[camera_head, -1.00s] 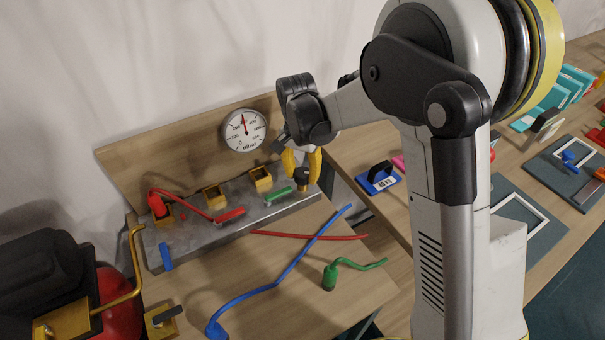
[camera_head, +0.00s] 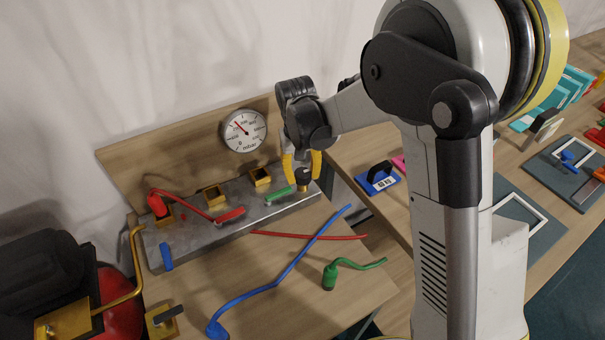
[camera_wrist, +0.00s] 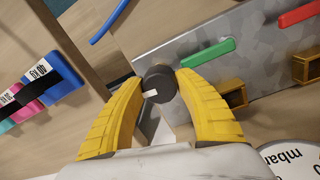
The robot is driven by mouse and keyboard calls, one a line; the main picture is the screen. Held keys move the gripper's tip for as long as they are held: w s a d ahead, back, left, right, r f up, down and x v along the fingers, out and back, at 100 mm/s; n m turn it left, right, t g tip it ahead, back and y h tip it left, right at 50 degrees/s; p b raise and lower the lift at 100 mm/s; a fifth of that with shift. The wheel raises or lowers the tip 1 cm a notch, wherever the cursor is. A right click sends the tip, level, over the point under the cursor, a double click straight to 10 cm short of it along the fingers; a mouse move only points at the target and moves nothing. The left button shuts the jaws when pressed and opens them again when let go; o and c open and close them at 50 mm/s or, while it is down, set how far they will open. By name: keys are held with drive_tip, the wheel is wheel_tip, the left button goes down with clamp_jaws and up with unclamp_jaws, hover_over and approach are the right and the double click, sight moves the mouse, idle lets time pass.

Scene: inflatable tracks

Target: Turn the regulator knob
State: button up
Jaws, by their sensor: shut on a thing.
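The regulator knob (camera_wrist: 160,84) is a dark round cap with a white mark, at the end of the grey metal manifold (camera_wrist: 265,55). In the head view the knob (camera_head: 303,176) sits at the manifold's right end. My gripper (camera_wrist: 162,90) has its yellow fingers on both sides of the knob and is shut on it. In the head view my gripper (camera_head: 302,168) points down onto the knob. The round white pressure gauge (camera_head: 244,131) stands on the wooden backboard, its needle pointing to the upper left. The gauge is only partly visible in the wrist view.
A green handle (camera_head: 280,193) and a red handle (camera_head: 230,214) lie along the manifold, near brass sockets (camera_head: 260,177). A blue hose (camera_head: 278,283), a red hose (camera_head: 310,236) and a green hose (camera_head: 355,265) lie on the table. A blue labelled block (camera_head: 378,180) is to the right.

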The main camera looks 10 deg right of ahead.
sight(300, 174)
drive_tip(key=shift+n, duration=0.5)
drive_tip(key=o, duration=1.2)
drive_tip(key=r, duration=1.2)
drive_tip(key=shift+s+a, duration=0.1)
drive_tip(key=shift+a, duration=0.25)
